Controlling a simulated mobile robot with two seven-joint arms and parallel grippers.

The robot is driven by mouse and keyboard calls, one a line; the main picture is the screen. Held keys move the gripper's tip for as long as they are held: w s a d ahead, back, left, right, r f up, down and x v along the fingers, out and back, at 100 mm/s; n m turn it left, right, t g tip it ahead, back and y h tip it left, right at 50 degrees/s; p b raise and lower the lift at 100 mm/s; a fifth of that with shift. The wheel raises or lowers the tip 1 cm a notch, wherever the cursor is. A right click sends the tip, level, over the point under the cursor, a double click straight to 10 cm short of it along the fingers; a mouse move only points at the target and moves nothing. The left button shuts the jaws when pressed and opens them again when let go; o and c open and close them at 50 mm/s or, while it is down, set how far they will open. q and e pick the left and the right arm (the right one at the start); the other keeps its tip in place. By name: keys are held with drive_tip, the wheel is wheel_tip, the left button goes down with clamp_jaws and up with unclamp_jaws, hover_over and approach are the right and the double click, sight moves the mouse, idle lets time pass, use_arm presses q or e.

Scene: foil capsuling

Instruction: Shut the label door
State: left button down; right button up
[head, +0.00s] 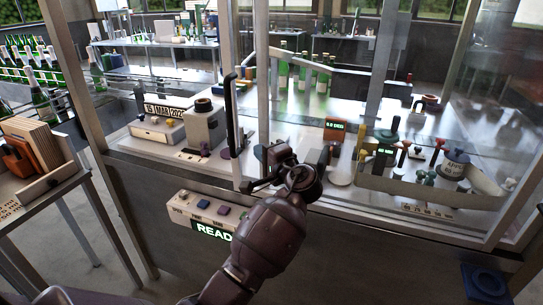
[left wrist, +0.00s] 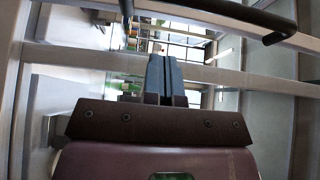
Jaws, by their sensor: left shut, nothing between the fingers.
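The clear door panel has a metal frame post (head: 263,75) and a long black upright handle (head: 231,125) at its left edge. I cannot tell for sure which panel is the label door, or whether it stands fully open. My left gripper (head: 262,166) is shut and empty, close to the lower end of the handle and just right of it. Contact is not clear. In the left wrist view the gripper's closed fingers (left wrist: 165,78) point at pale frame bars, and a black bar handle (left wrist: 235,12) crosses the top right. My right gripper is out of view.
A date-label unit (head: 165,111) and a grey block-shaped unit (head: 203,122) stand in the left bay. A control panel reading READ (head: 212,215) is on the front below. Green bottles (head: 305,72) stand behind. A wooden rack (head: 35,155) is at far left.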

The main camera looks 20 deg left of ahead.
sight(242, 146)
use_arm(q)
drive_tip(key=a, duration=0.1)
drive_tip(key=a+p, duration=0.1)
drive_tip(key=a, duration=0.2)
drive_tip(key=shift+w+a, duration=0.25)
drive_tip(key=shift+a, duration=0.1)
drive_tip(key=shift+s+a+p, duration=0.1)
drive_tip(key=shift+a+p, duration=0.25)
drive_tip(key=shift+a, duration=0.2)
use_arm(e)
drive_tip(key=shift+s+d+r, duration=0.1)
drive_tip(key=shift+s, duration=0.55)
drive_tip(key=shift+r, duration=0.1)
use_arm(q)
drive_tip(key=shift+a, duration=0.15)
